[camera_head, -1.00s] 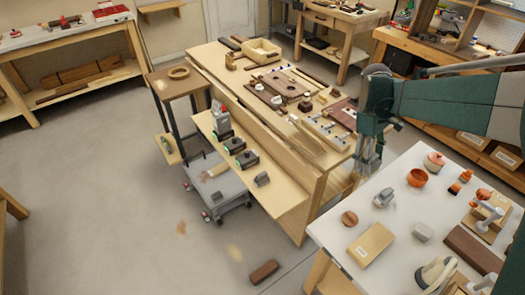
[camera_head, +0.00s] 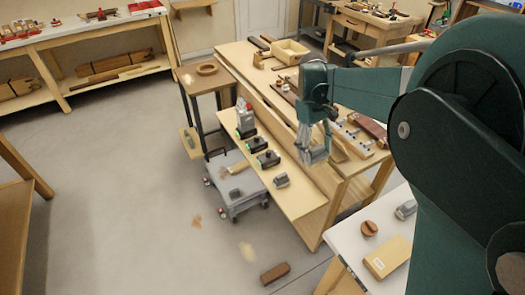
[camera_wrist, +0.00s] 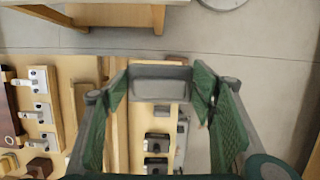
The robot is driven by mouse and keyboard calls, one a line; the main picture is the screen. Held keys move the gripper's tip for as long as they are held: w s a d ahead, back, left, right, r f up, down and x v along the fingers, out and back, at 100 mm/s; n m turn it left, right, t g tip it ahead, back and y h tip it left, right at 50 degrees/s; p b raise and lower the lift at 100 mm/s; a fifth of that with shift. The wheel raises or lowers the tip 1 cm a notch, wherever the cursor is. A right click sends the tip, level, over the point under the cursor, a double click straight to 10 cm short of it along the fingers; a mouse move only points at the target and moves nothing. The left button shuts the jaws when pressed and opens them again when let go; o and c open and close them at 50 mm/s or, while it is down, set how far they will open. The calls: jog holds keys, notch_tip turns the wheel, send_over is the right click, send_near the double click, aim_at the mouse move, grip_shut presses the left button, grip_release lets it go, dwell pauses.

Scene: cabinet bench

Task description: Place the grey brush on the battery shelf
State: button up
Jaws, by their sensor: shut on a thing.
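My gripper (camera_head: 314,154) is over the right side of the battery shelf (camera_head: 300,203), the long pale wooden ledge along the bench's front. In the wrist view its green fingers (camera_wrist: 160,88) are shut on a grey block-like thing, the grey brush (camera_wrist: 160,82), held above the shelf. In the head view the fingers largely hide the brush. On the shelf stand several dark batteries (camera_head: 268,159) in a row, and a small grey block (camera_head: 282,181) lies at their near end. The batteries also show below the brush in the wrist view (camera_wrist: 156,146).
Bare shelf lies nearer than the small grey block. A grey cart (camera_head: 238,190) stands on the floor below left. The bench top (camera_head: 236,54) behind holds clamps and wooden pieces. A white table (camera_head: 352,232) is at right, partly hidden by my arm. A brown block (camera_head: 275,273) lies on the floor.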

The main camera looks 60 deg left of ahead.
jog(key=shift+s+a, duration=0.5)
jog(key=shift+s, duration=0.15)
notch_tip(320, 180, down, 21)
jog(key=shift+r, duration=0.15)
jog(key=shift+f+b, duration=0.65)
jog(key=shift+f, duration=2.45)
jog(key=shift+f+b, duration=0.35)
jog(key=shift+f, duration=1.55)
jog(key=shift+f, duration=0.15)
